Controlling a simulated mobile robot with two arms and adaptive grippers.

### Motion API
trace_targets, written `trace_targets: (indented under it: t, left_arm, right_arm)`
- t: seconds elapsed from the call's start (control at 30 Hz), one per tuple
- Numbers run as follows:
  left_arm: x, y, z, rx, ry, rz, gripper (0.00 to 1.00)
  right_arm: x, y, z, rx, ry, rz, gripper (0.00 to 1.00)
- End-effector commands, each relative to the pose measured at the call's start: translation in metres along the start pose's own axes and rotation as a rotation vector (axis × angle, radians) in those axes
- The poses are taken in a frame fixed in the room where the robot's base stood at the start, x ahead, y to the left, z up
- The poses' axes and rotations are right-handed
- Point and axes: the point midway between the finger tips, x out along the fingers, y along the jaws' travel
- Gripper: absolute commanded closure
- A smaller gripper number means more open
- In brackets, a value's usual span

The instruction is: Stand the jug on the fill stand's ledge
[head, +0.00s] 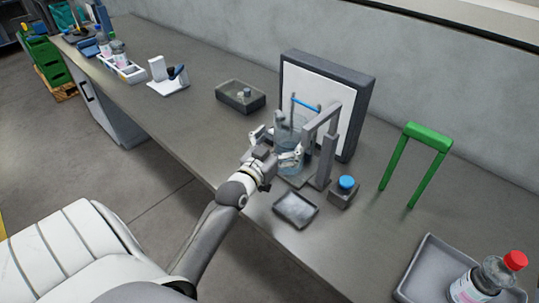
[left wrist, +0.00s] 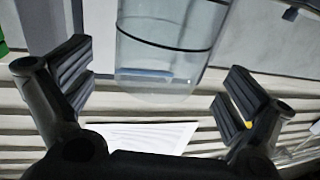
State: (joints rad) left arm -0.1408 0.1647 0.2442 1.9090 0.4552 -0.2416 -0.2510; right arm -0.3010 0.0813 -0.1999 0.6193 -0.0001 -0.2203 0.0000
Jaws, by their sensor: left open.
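The clear jug (head: 291,158) stands upright at the grey fill stand (head: 327,150), partly hidden by my left gripper. It seems to be over the stand's low base, but I cannot tell whether its bottom rests on the ledge. My left gripper (head: 276,153) is open at the jug, with a finger on either side. In the left wrist view the clear jug (left wrist: 168,50) shows between the spread fingers of the left gripper (left wrist: 157,85), with visible gaps at both sides. My right gripper is not in view.
A framed white panel (head: 318,95) stands behind. A shallow grey tray (head: 295,209) and a blue-capped block (head: 345,190) are close in front. A green frame (head: 428,135) and a red-capped bottle (head: 490,280) are to the right. A dark box (head: 240,97) is to the left.

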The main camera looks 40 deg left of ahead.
Motion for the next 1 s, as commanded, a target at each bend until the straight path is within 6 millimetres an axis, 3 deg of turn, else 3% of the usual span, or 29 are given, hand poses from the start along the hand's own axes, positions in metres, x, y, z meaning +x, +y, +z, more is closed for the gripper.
trace_targets:
  t: [0.2, 0.4, 1.0]
  left_arm:
    - [-0.042, 0.0, 0.003, 0.002, -0.003, 0.0, 0.0]
    - [-0.065, 0.0, 0.001, 0.001, 0.0, -0.001, 0.0]
    - [-0.073, 0.0, 0.0, 0.0, 0.0, 0.0, 0.0]
  right_arm:
    - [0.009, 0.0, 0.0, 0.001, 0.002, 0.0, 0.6]
    - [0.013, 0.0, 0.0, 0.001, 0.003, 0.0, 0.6]
    - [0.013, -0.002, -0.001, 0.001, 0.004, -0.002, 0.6]
